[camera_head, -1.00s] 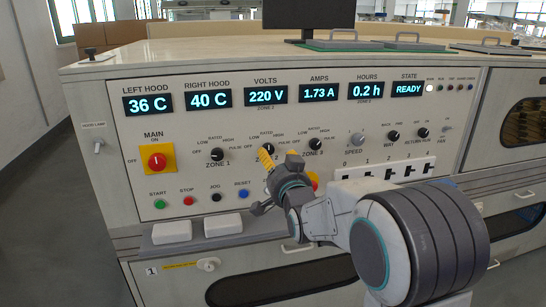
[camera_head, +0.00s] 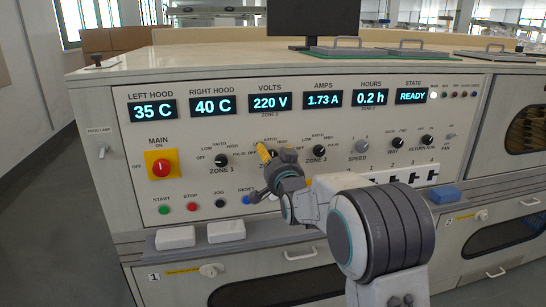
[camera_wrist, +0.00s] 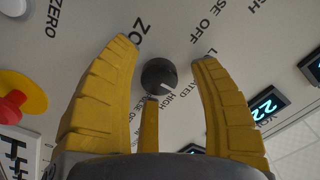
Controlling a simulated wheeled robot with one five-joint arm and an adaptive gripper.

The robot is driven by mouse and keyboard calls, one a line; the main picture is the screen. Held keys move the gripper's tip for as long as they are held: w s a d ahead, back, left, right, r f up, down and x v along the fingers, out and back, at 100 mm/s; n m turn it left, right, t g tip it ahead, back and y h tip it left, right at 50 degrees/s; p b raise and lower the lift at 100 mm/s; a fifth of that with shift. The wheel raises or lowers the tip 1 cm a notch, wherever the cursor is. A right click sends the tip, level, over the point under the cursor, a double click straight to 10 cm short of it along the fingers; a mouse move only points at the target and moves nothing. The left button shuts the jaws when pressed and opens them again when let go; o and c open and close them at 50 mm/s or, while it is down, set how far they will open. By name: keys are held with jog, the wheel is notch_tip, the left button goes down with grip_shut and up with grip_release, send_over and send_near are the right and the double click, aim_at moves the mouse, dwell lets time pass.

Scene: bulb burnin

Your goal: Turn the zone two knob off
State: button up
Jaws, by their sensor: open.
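The zone two knob (camera_wrist: 158,75) is a round dark knob with a white pointer line, seen in the wrist view. Its pointer aims toward the HIGH lettering. My gripper (camera_wrist: 165,52) is open, with one yellow finger on each side of the knob and visible gaps between. A narrow yellow piece of the gripper rises just below the knob; whether it touches cannot be told. In the head view my gripper (camera_head: 266,153) is in front of the panel between the zone 1 and zone 3 knobs, largely hiding the zone two knob.
The zone 1 knob (camera_head: 221,160) is left of my gripper and the zone 3 knob (camera_head: 319,151) is right. The red main switch (camera_head: 161,168) is farther left. Push buttons (camera_head: 191,207) sit below. A ledge with two white blocks (camera_head: 226,230) juts out underneath.

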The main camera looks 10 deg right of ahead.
grip_shut()
dwell(0.5)
jog(key=shift+r, duration=0.15)
dwell(0.5)
jog(key=shift+n+b, duration=0.3)
jog(key=shift+b, duration=0.15)
jog(key=n+b, duration=0.2)
jog(key=shift+n+b, duration=0.4)
jog(key=n+b, duration=0.3)
jog(key=n, duration=0.1)
jog(key=shift+n, duration=0.3)
jog(key=n+b, duration=0.2)
jog(key=n, duration=0.2)
jog(key=shift+a+r+n+b, duration=0.15)
jog(key=shift+n+b, duration=0.65)
jog(key=shift+n, duration=1.1)
